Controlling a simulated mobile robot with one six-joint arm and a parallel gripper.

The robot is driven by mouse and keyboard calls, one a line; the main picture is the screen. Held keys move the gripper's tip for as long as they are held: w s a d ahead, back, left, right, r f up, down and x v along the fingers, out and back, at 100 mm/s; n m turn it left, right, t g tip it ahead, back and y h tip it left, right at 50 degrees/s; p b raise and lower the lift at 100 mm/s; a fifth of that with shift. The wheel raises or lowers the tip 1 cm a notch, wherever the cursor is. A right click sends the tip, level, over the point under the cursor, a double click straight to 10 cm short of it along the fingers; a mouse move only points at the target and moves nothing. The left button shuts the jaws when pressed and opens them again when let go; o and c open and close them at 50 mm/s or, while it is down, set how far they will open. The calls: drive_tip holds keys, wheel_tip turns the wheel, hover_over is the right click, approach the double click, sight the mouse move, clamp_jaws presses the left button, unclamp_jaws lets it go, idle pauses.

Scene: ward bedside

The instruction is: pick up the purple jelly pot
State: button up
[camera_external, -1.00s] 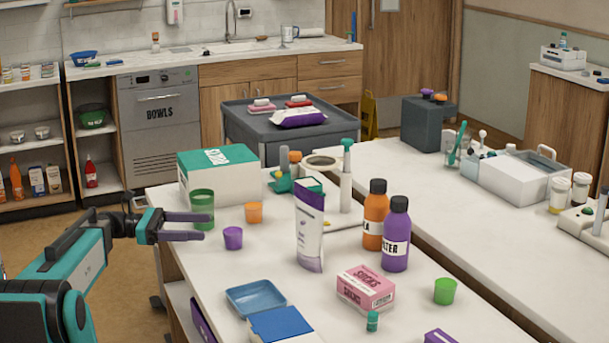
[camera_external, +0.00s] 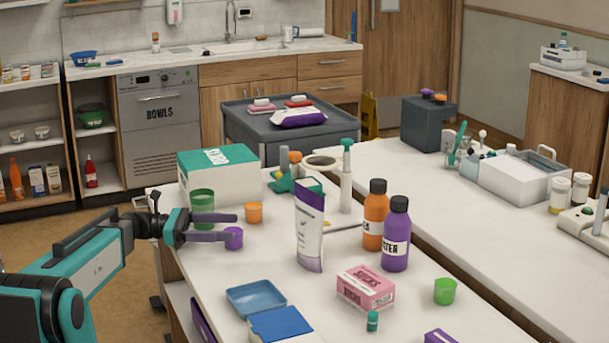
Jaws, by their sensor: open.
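The purple jelly pot (camera_external: 234,239) is a small purple cup standing on the near white table, left of the middle. My gripper (camera_external: 227,227) reaches in from the left with two dark fingers, open. The tip of its nearer finger overlaps the pot's left side in this view, and the farther finger passes behind it on the left. I cannot tell whether a finger touches the pot. A green cup (camera_external: 202,204) stands just behind the fingers, its lower part partly covered. An orange pot (camera_external: 254,212) stands close by, behind and right of the purple pot.
A white and green box (camera_external: 220,177) stands behind the green cup. A white and purple pouch (camera_external: 309,228) stands upright to the right. Further right are an orange bottle (camera_external: 374,215) and a purple bottle (camera_external: 396,236). A blue tray (camera_external: 256,297) lies in front.

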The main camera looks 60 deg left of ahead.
drive_tip(key=shift+w+d, duration=0.25)
drive_tip(key=shift+w, duration=0.4)
drive_tip(key=shift+f+p+x, duration=0.2)
drive_tip(key=shift+p+x, duration=0.55)
drive_tip(key=shift+x, duration=1.85)
drive_tip(key=shift+a, duration=0.15)
drive_tip(key=shift+c, duration=0.3)
drive_tip(key=c, duration=1.1)
drive_tip(key=shift+r, duration=0.15)
